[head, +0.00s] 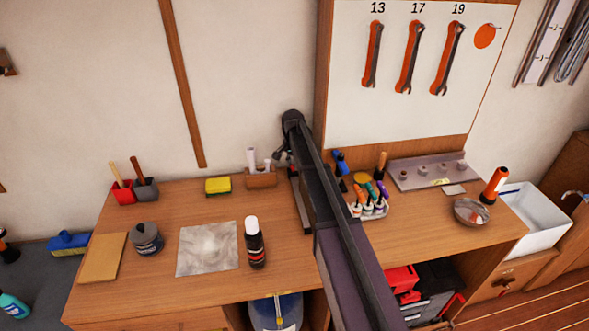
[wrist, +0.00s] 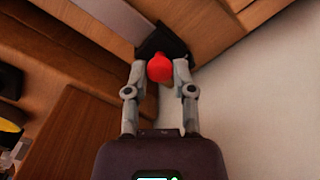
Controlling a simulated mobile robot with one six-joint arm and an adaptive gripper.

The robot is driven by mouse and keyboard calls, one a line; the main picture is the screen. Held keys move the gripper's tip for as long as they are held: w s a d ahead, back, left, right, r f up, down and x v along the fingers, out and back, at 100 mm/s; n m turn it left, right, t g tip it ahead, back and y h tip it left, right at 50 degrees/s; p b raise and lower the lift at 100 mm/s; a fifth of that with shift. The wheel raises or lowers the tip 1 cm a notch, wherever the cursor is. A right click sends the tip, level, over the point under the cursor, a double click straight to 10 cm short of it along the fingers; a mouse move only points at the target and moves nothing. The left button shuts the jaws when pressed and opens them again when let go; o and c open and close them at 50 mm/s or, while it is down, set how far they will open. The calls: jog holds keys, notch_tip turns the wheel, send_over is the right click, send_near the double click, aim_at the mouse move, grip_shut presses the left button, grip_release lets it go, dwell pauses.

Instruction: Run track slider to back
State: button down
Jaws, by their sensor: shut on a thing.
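In the wrist view my gripper (wrist: 160,74) is shut on a red knob (wrist: 160,67), with one grey finger on each side. A black block (wrist: 167,42) shows just beyond the knob, apparently the slider's body. In the head view my gripper (head: 283,155) is at the back edge of the workbench, largely hidden by my own arm. A dark narrow track (head: 302,212) runs front to back on the bench beside my arm. My arm covers part of it, and the slider cannot be seen in the head view.
The workbench (head: 165,285) holds a dark bottle (head: 254,243) and a metal plate (head: 207,248) left of the track. A screwdriver rack (head: 370,210) stands right of my arm. A holder with white rolls (head: 261,178) is close to my gripper. The wall rises behind.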

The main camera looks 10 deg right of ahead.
jog(key=shift+c, duration=2.3)
grip_release()
jog(key=shift+s, duration=0.2)
jog(key=s, duration=1.6)
jog(key=shift+s, duration=0.3)
jog(key=shift+w+r+p, duration=0.3)
jog(key=shift+r+p, duration=0.4)
notch_tip(320, 180, up, 13)
jog(key=p, duration=1.3)
jog(key=s+f+n+b, duration=0.2)
jog(key=s+n, duration=0.5)
jog(key=s, duration=0.5)
jog(key=shift+s+f+b, duration=0.25)
jog(key=shift+f+b, duration=0.05)
